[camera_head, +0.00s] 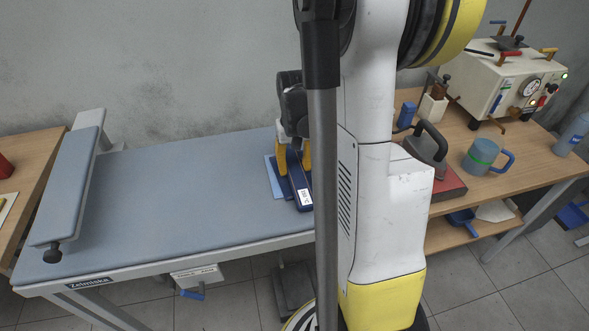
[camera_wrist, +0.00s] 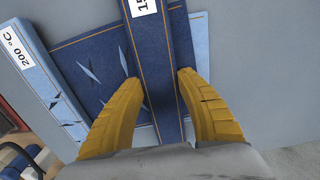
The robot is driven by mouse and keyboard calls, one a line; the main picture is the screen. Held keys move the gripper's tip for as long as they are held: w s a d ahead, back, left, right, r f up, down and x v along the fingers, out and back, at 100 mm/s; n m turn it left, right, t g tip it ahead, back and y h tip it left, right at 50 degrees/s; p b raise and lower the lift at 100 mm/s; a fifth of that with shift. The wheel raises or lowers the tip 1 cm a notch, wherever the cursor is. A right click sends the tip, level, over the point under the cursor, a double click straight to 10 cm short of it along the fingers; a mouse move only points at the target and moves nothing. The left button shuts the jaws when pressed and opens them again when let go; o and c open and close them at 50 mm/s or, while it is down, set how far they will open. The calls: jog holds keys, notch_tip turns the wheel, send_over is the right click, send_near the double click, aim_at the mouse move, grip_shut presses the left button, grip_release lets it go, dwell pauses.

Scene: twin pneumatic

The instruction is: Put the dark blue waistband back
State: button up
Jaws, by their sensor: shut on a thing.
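My gripper (camera_head: 295,170) is over the right part of the blue-grey ironing board, pointing down with yellow fingers. In the wrist view my gripper (camera_wrist: 160,82) is shut on the dark blue waistband (camera_wrist: 152,45), a long strip with orange stitching and a white label starting "15". The waistband also shows in the head view (camera_head: 299,184), partly hidden by my arm. Dark blue ripped denim (camera_wrist: 90,68) lies beneath it. I cannot tell whether the waistband touches the denim. A light blue strip (camera_wrist: 43,88) labelled "200 °C" lies to the left in the wrist view.
The ironing board (camera_head: 180,190) is clear to the left, up to a narrow raised sleeve board (camera_head: 68,185). On the wooden table at right stand an iron (camera_head: 427,145), a blue-grey mug (camera_head: 480,156) and a cream steam machine (camera_head: 508,80). My arm hides the middle.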

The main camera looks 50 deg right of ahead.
aim_at(295, 168)
jog(key=shift+f, duration=0.1)
jog(key=o, duration=1.1)
jog(key=shift+o, duration=0.2)
notch_tip(295, 168, up, 12)
jog(key=r+p, duration=0.1)
jog(key=p, duration=0.4)
jog(key=s+a+r+n+t, duration=0.2)
jog(key=a, duration=0.6)
jog(key=s+a+r+n+t, duration=0.1)
jog(key=a+r+n+t, duration=0.1)
jog(key=a, duration=0.7)
jog(key=s+a+r+n+t, duration=0.2)
jog(key=a+t, duration=0.1)
jog(key=a, duration=0.5)
jog(key=shift+s+a+r, duration=0.15)
jog(key=shift+s+a, duration=0.1)
jog(key=shift+s, duration=0.05)
